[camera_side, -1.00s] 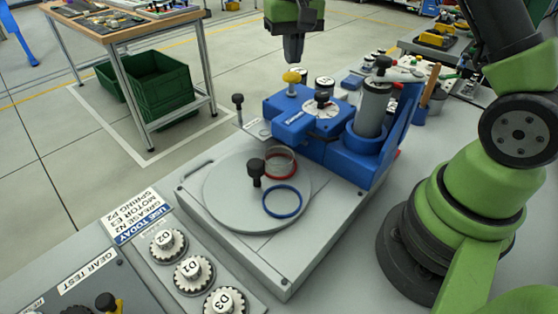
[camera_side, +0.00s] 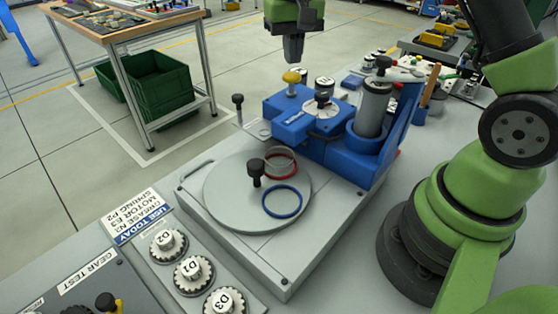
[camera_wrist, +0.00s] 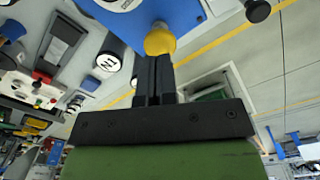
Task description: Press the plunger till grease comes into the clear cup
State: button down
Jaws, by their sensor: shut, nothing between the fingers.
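The plunger has a yellow mushroom-shaped knob (camera_side: 292,77) and stands on the blue grease unit (camera_side: 288,110). The knob also shows in the wrist view (camera_wrist: 160,40), just beyond my fingertips. In the wrist view the fingers (camera_wrist: 154,58) are together. The clear cup (camera_side: 280,156), with a red ring at its base, stands on the round grey plate (camera_side: 228,194) in front of the unit. I see no grease in it.
A blue ring (camera_side: 282,202) and a black knob (camera_side: 256,172) are on the plate. A grey cylinder (camera_side: 373,108) stands at the unit's right. Gear dials (camera_side: 193,271) and a label sign (camera_side: 138,214) lie at front left. Space left of the gripper is clear.

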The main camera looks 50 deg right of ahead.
aim_at(292, 73)
jog(key=shift+f, duration=0.15)
jog(key=shift+f, duration=2.25)
jog(key=shift+r, duration=3.9)
